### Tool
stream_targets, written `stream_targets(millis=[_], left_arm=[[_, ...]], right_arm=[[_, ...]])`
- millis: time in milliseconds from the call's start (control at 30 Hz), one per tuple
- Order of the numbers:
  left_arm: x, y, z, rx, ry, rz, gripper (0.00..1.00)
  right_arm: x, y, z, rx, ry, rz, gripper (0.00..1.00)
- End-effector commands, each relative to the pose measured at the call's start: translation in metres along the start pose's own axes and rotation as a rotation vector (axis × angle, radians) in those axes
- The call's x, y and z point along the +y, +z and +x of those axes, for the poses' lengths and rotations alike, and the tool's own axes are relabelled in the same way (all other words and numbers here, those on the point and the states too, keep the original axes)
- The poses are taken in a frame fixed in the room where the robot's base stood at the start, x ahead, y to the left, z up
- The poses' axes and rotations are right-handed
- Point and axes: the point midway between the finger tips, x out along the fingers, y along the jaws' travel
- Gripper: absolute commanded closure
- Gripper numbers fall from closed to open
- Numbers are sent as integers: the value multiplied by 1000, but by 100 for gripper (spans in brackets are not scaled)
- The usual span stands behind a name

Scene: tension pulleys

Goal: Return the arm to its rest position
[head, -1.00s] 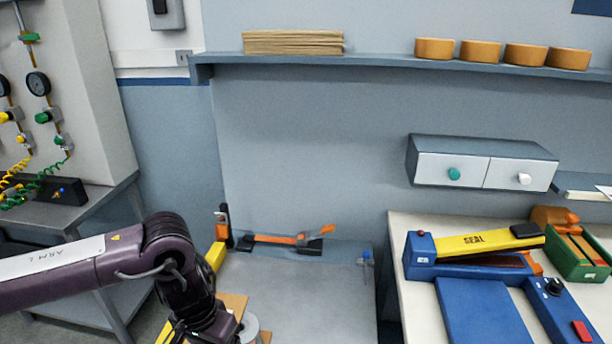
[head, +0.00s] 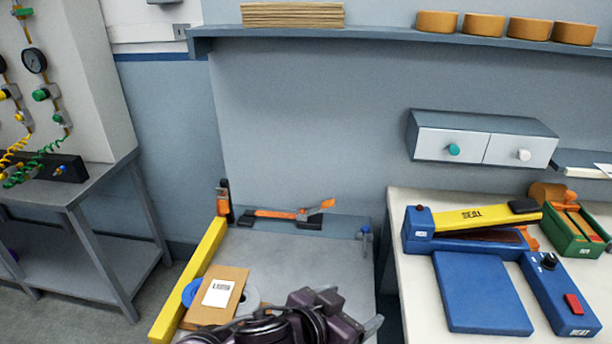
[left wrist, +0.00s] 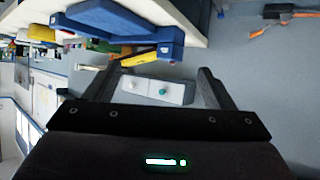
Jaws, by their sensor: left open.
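My left arm's dark purple wrist (head: 265,330) shows at the bottom middle of the head view, over the front of the grey bench. My left gripper (head: 350,308) is at its right end, with grey fingers spread apart. In the left wrist view the left gripper (left wrist: 158,72) is open, with nothing between its fingers. Beyond the fingers, in the background, is the two-drawer wall cabinet (left wrist: 155,90). My right gripper is in neither view.
On the bench, a labelled brown card (head: 218,292) lies over round discs, close left of my arm, beside a yellow bar (head: 190,281). An orange-and-black tool (head: 290,216) lies at the back. A blue and yellow sealer (head: 472,229) stands on the right table.

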Motion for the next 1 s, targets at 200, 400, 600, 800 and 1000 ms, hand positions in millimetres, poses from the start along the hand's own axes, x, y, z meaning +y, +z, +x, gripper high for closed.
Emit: stream_targets(millis=[200, 400, 600, 800, 1000], left_arm=[[-76, 59, -41, -162, -261, -176, 23], [-116, 137, -89, -398, -393, -288, 23], [-126, 199, -133, -592, -440, -367, 23], [-127, 248, -159, -735, -448, -420, 23], [-138, 294, -119, -751, -439, -421, 23]], right_arm=[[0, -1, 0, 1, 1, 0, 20], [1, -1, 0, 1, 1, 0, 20], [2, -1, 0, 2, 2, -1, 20], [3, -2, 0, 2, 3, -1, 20], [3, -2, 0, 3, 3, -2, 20]])
